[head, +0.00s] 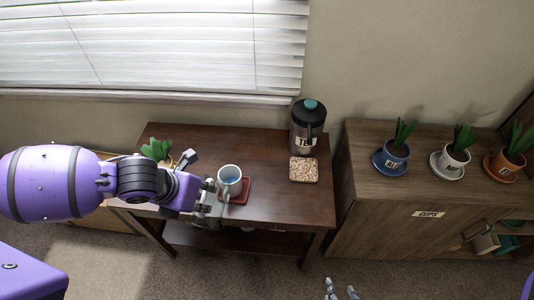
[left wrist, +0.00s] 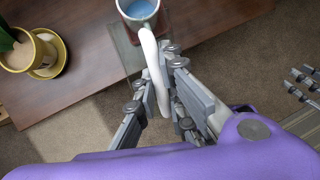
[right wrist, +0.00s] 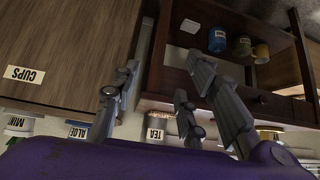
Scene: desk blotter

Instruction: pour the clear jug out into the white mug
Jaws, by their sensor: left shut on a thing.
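The white mug (head: 230,174) stands upright on a red coaster (head: 240,195) on the dark table, with blue liquid inside. It also shows at the top of the left wrist view (left wrist: 138,10). The clear jug (left wrist: 124,48) is see-through and hard to make out; it is beside the mug, on the near side. My left gripper (left wrist: 163,108) is shut on the jug's white handle (left wrist: 153,65). In the head view the jug is largely hidden by this gripper (head: 206,204); its tilt and contents are unclear. My right gripper (head: 341,291) is open and empty, low over the floor.
A dark canister labelled TEA (head: 298,130) and a tray of pale bits (head: 304,169) stand on the table's right side. A potted plant (head: 157,150) is behind my left arm. Labelled plant pots (head: 396,153) line the cabinet (head: 365,190) at right. The table's back middle is clear.

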